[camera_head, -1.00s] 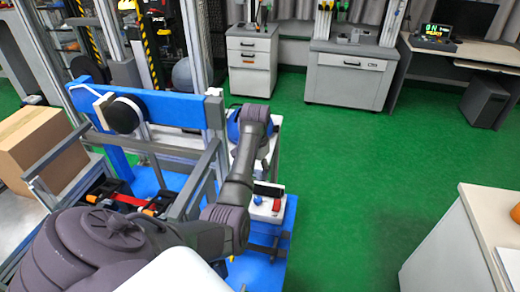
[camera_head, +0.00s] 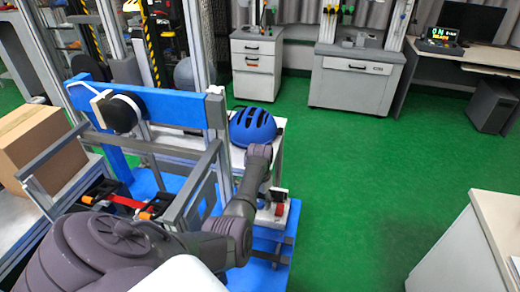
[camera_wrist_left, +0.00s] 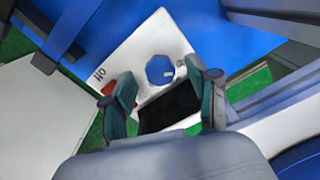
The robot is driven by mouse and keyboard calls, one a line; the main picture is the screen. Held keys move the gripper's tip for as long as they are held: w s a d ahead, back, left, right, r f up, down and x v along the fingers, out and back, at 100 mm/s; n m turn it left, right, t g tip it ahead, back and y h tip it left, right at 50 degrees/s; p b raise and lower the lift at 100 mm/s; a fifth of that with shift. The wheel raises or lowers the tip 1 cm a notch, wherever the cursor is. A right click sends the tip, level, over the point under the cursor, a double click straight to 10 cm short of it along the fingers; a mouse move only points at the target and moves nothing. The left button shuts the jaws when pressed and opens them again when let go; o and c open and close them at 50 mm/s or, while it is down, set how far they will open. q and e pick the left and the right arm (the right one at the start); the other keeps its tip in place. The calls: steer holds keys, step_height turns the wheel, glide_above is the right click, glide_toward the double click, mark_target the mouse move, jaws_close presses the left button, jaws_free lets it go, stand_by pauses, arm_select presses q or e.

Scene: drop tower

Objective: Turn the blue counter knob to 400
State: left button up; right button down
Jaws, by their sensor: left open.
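The blue counter knob (camera_wrist_left: 160,70) is a faceted disc with a small pale mark, on a white panel (camera_wrist_left: 136,52). A black display (camera_wrist_left: 170,106) sits just below it in the left wrist view. My left gripper (camera_wrist_left: 166,98) is open, with one teal-padded finger on each side of the display and the knob just beyond the tips. The fingers do not appear to touch the knob. In the head view my left arm reaches over the panel box (camera_head: 264,216) and hides the knob. My right gripper is not in view.
A red button (camera_wrist_left: 107,88) is beside the knob on the panel. In the head view a blue helmet (camera_head: 252,126) rests on a white stand behind my wrist. The blue frame (camera_head: 165,108) stands left. The green floor (camera_head: 350,150) at right is clear.

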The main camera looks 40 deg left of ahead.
arm_select(q)
steer(key=shift+f, duration=0.55)
jaws_close()
steer(key=shift+r, duration=0.1)
